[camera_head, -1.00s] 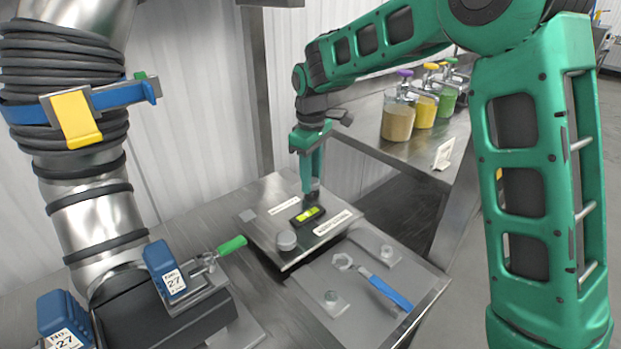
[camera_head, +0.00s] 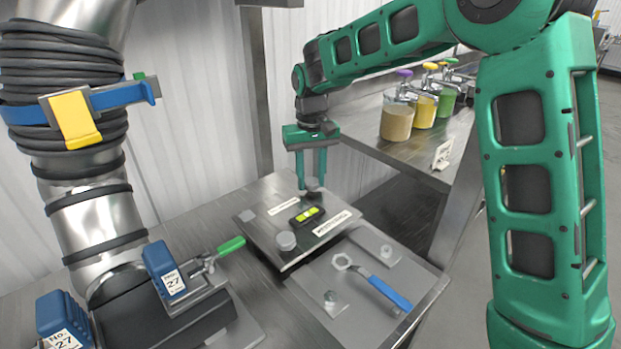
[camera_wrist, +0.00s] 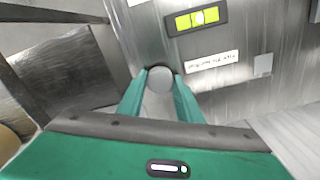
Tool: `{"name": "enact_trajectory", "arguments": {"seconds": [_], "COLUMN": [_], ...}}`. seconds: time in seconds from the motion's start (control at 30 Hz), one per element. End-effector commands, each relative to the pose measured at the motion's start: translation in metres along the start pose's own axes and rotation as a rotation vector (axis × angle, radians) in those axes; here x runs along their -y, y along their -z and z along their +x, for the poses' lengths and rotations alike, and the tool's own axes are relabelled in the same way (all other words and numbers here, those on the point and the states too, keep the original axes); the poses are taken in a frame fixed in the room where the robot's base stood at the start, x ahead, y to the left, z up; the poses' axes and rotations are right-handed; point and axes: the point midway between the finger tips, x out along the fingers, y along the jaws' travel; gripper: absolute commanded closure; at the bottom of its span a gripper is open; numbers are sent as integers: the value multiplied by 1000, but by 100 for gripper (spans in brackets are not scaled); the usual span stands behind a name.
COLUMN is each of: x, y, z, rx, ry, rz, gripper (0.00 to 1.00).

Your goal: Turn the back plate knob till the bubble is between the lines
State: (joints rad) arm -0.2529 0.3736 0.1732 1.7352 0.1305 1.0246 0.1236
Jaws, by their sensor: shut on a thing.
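My gripper (camera_head: 313,185) points down at the back corner of the metal plate (camera_head: 268,196). Its two green fingers are shut on the round grey back knob (camera_head: 313,183); the wrist view shows the knob (camera_wrist: 160,79) between the fingertips. The black spirit level (camera_head: 307,215) with a yellow-green vial lies on the plate in front of the knob. In the wrist view the level (camera_wrist: 196,19) shows a pale bubble near the middle of the vial, seemingly between the dark lines. A second round knob (camera_head: 286,241) sits at the plate's front edge.
A clamp with a green handle (camera_head: 231,245) stands at the left. Jars with coloured pump tops (camera_head: 424,108) stand on the bench behind right.

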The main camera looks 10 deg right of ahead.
Motion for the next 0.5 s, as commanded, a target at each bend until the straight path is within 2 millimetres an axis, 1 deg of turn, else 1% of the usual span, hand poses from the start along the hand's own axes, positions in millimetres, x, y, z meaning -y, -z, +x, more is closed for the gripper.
{"name": "enact_trajectory", "arguments": {"seconds": [0.03,0.5], "x": [-2,-2], "y": [4,4], "z": [-2,-3], "rx": [-11,-13], "ry": [0,0], "rz": [19,50], "gripper": [90,90]}}
